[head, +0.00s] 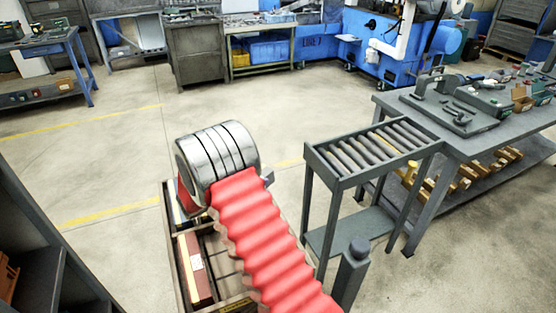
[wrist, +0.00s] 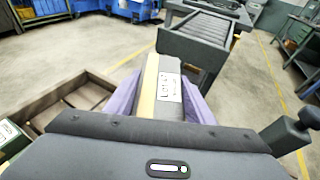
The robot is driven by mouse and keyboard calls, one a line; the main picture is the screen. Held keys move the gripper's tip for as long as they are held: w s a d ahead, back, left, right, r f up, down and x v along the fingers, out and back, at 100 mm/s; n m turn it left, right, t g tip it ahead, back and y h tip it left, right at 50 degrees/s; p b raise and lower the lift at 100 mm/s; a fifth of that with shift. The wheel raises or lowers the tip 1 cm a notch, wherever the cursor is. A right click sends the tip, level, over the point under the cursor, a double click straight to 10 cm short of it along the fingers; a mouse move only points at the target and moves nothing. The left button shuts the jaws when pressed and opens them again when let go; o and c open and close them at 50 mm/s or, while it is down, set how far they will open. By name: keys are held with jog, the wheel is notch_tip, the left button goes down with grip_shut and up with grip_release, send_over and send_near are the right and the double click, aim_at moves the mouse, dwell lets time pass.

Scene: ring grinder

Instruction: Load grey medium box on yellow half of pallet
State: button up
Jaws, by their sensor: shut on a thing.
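In the wrist view, the two purple fingers of my gripper (wrist: 160,98) are shut on a grey box (wrist: 166,68). The box has a white label with dark print and a pale yellow strip along its left side. It points away from the wrist, towards a dark roller stand. In the head view, my silver wrist and red arm cover hide the gripper and the held box. No pallet with a yellow half can be made out in either view.
A compartmented tray (head: 172,262) lies below my arm, holding a dark red labelled box (head: 193,268). It also shows at left in the wrist view (wrist: 62,103). A roller stand (head: 372,150) adjoins a cluttered workbench (head: 510,133) on the right. Open floor lies beyond.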

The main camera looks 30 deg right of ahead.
jog(key=s+a, duration=0.1)
jog(key=a, duration=0.2)
jog(key=s+a+f+n+t, duration=0.1)
jog(key=s+a, duration=0.1)
jog(key=a, duration=0.1)
jog(key=s+a+t+y, duration=0.1)
jog(key=a, duration=0.2)
jog(key=shift+s+a+f+n, duration=0.1)
jog(key=shift+s+f+n, duration=0.25)
jog(key=shift+s+n, duration=0.05)
jog(key=s+a+f+n+t+y, duration=0.1)
jog(key=s+a+n+t, duration=0.1)
jog(key=s+a, duration=0.5)
jog(key=shift+s+a, duration=0.3)
jog(key=shift+a, duration=0.05)
jog(key=shift+a+f, duration=0.1)
